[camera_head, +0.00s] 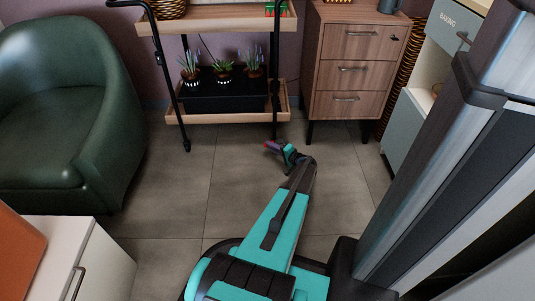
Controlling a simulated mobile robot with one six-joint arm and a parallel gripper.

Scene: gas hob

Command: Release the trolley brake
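The trolley (272,121) stands against the back wall, with wooden shelves and a black tube frame. A small dark fitting (159,58) shows on its left front post. Its left front foot (187,146) shows on the floor; the wheels are too small to make out, and I cannot identify the brake. My teal arm reaches forward low over the floor, and my gripper (272,147) is just in front of the trolley's lower right corner. It overlaps the foot of the right front post in the picture. Whether it touches is unclear, and its fingers are too small to read.
Potted plants (224,77) in a black tray stand on the lower shelf. A green armchair (60,130) is at left, a wooden drawer cabinet (350,70) at right. A white cabinet (90,265) is at front left. The tiled floor (175,195) between is clear.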

